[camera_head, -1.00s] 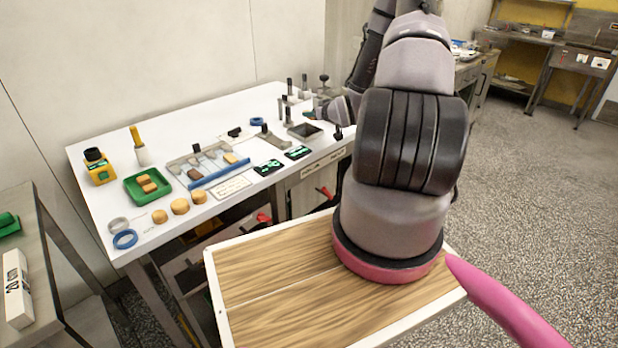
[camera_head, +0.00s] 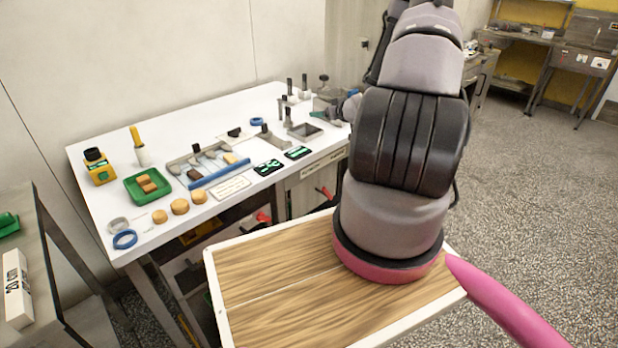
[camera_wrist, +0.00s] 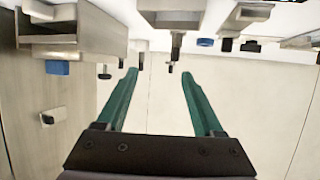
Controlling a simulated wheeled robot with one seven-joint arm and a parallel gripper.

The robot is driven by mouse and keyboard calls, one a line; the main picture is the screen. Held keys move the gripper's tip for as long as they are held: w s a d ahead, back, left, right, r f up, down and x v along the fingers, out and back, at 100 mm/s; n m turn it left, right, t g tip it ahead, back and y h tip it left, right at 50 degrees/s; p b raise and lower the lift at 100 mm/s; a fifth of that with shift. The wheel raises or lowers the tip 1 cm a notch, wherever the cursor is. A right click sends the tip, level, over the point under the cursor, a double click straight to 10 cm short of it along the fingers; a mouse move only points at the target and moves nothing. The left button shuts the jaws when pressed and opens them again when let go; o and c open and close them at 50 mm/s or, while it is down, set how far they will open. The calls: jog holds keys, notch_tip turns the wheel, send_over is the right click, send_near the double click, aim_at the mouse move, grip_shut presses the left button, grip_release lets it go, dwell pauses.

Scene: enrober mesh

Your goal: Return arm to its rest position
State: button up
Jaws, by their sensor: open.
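My gripper (camera_wrist: 160,78) shows in the wrist view with two green fingers spread apart and nothing between them. The wrist picture looks turned over, with the bench objects along its top edge and the pale wall below. In the head view my arm rises over the wooden top and reaches back past the bench's right end. There the gripper is mostly hidden behind the arm; only a small part shows near the metal fixtures at the bench's back right corner.
The white bench (camera_head: 95,190) carries a green tray (camera_head: 133,191) with tan blocks, a blue-edged rack (camera_head: 220,174) of tools, a yellow-handled tool (camera_head: 137,140), a yellow box (camera_head: 98,168) and a blue ring (camera_head: 124,239). Upright metal fixtures (camera_head: 289,117) stand near my arm. Open floor (camera_head: 530,190) lies to the right.

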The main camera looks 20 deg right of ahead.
jog(key=v, duration=0.2)
jog(key=shift+s+r, duration=0.15)
jog(key=shift+s, duration=0.15)
jog(key=s+a+r+m+g+h, duration=0.1)
jog(key=s+a+r+g+h, duration=0.1)
jog(key=r, duration=0.7)
jog(key=s+a+r+m+g+h, duration=0.1)
jog(key=s+a+r+g, duration=0.15)
jog(key=r, duration=0.75)
jog(key=s+a+r+m+y, duration=0.1)
jog(key=s+a+r, duration=0.3)
jog(key=s, duration=0.3)
jog(key=s+a+r+m+g+y, duration=0.1)
jog(key=s+a+r, duration=0.3)
jog(key=s+a, duration=0.2)
jog(key=s+a+r+m+g+y, duration=0.1)
jog(key=s+a+r+y, duration=0.1)
jog(key=s+a+r, duration=0.3)
jog(key=s, duration=0.2)
jog(key=shift+s, duration=0.35)
